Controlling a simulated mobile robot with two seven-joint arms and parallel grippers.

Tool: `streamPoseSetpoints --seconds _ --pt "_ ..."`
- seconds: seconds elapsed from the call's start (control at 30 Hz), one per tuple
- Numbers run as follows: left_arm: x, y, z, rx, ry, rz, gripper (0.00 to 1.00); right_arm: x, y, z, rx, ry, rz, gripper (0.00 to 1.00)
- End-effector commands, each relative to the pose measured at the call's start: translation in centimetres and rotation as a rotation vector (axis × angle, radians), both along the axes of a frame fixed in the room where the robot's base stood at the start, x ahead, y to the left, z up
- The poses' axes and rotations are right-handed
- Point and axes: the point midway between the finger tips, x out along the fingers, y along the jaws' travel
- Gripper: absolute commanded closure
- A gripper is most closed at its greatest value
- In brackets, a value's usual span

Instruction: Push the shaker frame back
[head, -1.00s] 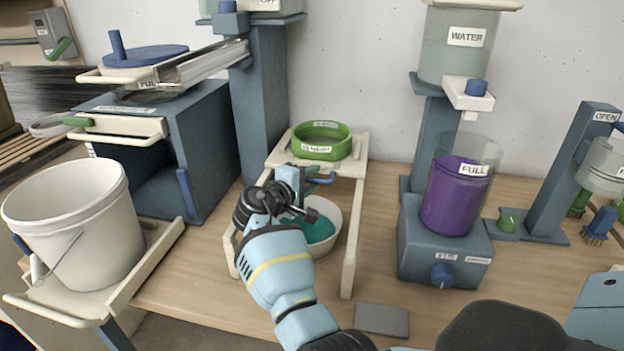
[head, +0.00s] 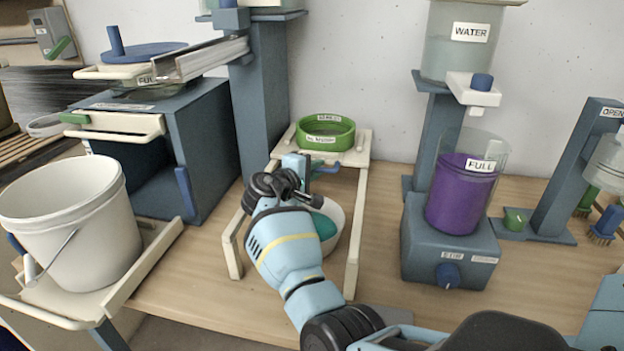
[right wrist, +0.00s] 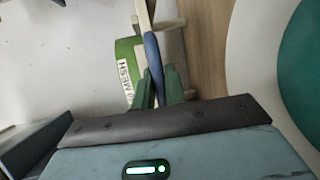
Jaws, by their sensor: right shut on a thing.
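The shaker frame (head: 359,150) is a cream carriage on two rails on the bench. It carries a green mesh sieve ring (head: 326,145) and has a blue handle (head: 330,168) at its front. My right gripper (head: 304,172) is at this handle. In the right wrist view its fingers (right wrist: 160,88) are shut on the blue handle (right wrist: 154,55), with the green mesh ring (right wrist: 124,60) beyond. A white bowl with teal glaze (head: 326,226) sits between the rails, partly hidden by my arm. My left gripper is not in view.
A white bucket (head: 75,215) stands on a cream tray at left, next to a blue cabinet (head: 210,130). A purple container (head: 458,200) sits on a blue stirrer base at right. A wall rises behind the frame.

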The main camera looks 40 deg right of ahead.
Motion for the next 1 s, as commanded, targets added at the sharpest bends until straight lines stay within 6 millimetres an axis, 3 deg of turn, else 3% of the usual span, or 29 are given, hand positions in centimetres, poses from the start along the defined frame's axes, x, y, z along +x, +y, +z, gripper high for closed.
streamPoseSetpoints --seconds 0.27,0.3,0.47,0.77,1.0 --pt "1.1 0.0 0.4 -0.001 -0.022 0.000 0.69 0.1 0.0 -0.1 0.003 0.002 0.001 1.00" --pt "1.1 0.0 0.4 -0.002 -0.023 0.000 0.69 0.1 0.0 -0.1 0.003 0.002 0.001 0.85" --pt "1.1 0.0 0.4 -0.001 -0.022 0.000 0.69 0.1 -0.1 -0.1 0.003 0.002 0.001 0.66" --pt "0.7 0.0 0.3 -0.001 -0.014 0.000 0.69 0.0 0.2 0.0 0.002 0.001 0.001 0.66" --pt "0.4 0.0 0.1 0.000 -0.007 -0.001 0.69 -0.9 3.1 0.5 0.002 0.000 0.002 0.66"
